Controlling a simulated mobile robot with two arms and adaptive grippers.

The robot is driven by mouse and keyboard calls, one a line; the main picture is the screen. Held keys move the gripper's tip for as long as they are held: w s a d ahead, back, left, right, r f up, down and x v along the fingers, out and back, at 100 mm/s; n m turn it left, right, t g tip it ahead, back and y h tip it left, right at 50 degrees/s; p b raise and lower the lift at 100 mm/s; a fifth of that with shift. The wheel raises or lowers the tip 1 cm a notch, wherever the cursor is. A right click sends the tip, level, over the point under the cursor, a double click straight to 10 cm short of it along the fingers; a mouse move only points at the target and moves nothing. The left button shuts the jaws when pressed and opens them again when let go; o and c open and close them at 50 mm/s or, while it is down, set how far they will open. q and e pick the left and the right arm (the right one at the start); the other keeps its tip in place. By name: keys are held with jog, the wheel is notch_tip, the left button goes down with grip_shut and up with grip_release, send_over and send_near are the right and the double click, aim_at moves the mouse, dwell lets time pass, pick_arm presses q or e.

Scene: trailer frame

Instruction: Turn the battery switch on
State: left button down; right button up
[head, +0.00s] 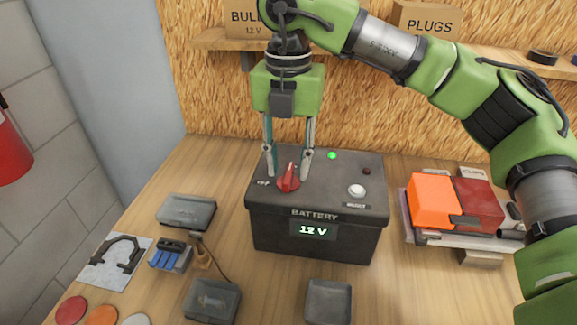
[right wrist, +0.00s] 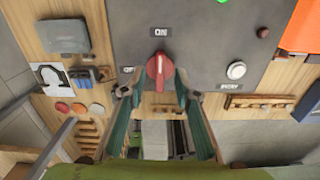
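The black battery box (head: 270,228) stands on the bench, with a lit "12 V" display (head: 313,231) on its front. Its red switch knob (head: 289,180) is on the top panel. In the right wrist view the red knob (right wrist: 160,72) points to the "ON" label (right wrist: 160,31); an "OFF" label sits to its left. A green lamp (head: 332,155) is lit. My right gripper (head: 287,167) points down above the box, fingers open either side of the knob. In the right wrist view both fingertips (right wrist: 159,93) look apart from it. My left gripper is not in view.
A white button (head: 357,190) and a dark red lamp (head: 367,171) are also on the panel. Orange (head: 433,202) and red boxes stand at the right. Dark trays (head: 187,211), a blue fuse-like part (head: 170,256) and coloured discs (head: 71,310) lie at the left.

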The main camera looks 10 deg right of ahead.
jog(key=shift+r+p, duration=1.3)
jog(key=shift+r, duration=1.05)
jog(key=shift+f, duration=0.1)
